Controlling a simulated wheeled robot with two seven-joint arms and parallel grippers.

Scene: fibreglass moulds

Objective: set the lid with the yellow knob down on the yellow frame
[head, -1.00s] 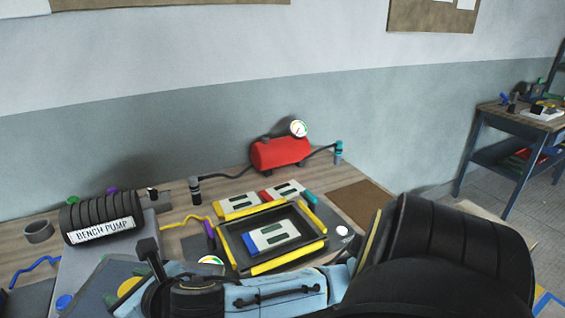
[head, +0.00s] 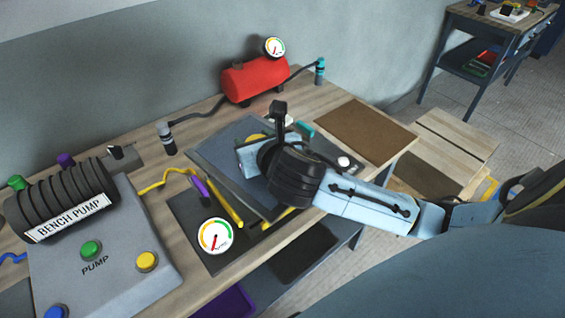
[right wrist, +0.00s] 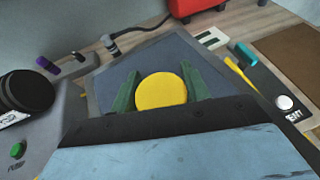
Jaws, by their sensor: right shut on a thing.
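The lid (head: 222,150) is a dark grey plate over the yellow frame (head: 226,205) on the bench. My right gripper (right wrist: 160,88) is shut on its yellow knob (right wrist: 161,91), with a green finger on each side. In the head view the gripper and wrist hide most of the knob and part of the lid. The lid covers most of the frame; yellow edge bars show at its near side, and one shows right of the lid in the right wrist view (right wrist: 238,74). I cannot tell whether lid and frame touch. My left gripper is not in view.
A bench pump (head: 62,200) with coloured buttons stands left. A round gauge (head: 215,236) and a purple-handled piece (head: 201,188) lie close to the frame's left. A red tank (head: 254,79) with hoses stands behind. A brown mat (head: 352,130) leaves free room at right.

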